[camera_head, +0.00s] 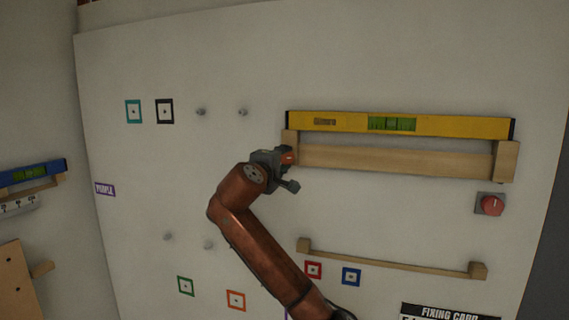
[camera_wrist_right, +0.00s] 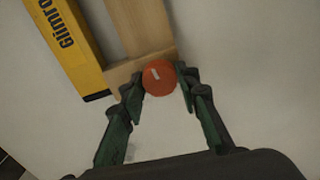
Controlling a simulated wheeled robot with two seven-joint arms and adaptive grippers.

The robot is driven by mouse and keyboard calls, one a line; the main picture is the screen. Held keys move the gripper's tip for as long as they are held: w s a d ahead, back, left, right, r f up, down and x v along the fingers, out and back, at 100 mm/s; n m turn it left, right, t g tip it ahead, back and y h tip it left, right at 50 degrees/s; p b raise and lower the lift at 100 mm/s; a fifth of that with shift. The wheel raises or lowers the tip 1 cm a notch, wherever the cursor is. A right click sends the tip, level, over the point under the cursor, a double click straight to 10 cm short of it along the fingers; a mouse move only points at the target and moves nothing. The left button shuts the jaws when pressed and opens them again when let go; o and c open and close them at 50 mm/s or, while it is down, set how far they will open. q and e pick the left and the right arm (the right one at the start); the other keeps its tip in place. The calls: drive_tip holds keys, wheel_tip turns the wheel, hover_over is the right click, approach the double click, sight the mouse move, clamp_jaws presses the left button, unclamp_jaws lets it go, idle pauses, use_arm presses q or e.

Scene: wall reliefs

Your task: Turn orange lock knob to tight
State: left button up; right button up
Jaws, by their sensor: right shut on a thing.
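The orange lock knob (camera_wrist_right: 159,77) is round, with a short pale mark on its face. It sits at the end of the wooden ledge, below the end of the yellow spirit level (camera_wrist_right: 68,42). In the head view the knob (camera_head: 288,157) shows small and partly covered by my gripper. My right gripper (camera_wrist_right: 158,84) is shut on the knob, one green-grey finger on each side. In the head view my right gripper (camera_head: 286,169) is at the left end of the wooden ledge (camera_head: 395,160). My left gripper is not in view.
A red knob on a grey plate (camera_head: 490,204) is on the wall at the right. A lower wooden rail (camera_head: 390,259), coloured square markers (camera_head: 313,270) and grey pegs (camera_head: 243,112) are around. A blue level (camera_head: 30,172) is at far left.

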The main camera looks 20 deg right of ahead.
drive_tip(key=m, duration=0.4)
drive_tip(key=shift+f+m+b, duration=0.15)
drive_tip(key=shift+m+b, duration=0.15)
drive_tip(key=shift+b, duration=0.05)
drive_tip(key=m, duration=0.4)
drive_tip(key=shift+m, duration=0.3)
drive_tip(key=m, duration=0.5)
drive_tip(key=m+p, duration=0.1)
drive_tip(key=m, duration=0.4)
drive_tip(key=shift+f, duration=0.1)
drive_tip(key=o, duration=1.2)
drive_tip(key=shift+c, duration=0.2)
drive_tip(key=shift+r, duration=0.2)
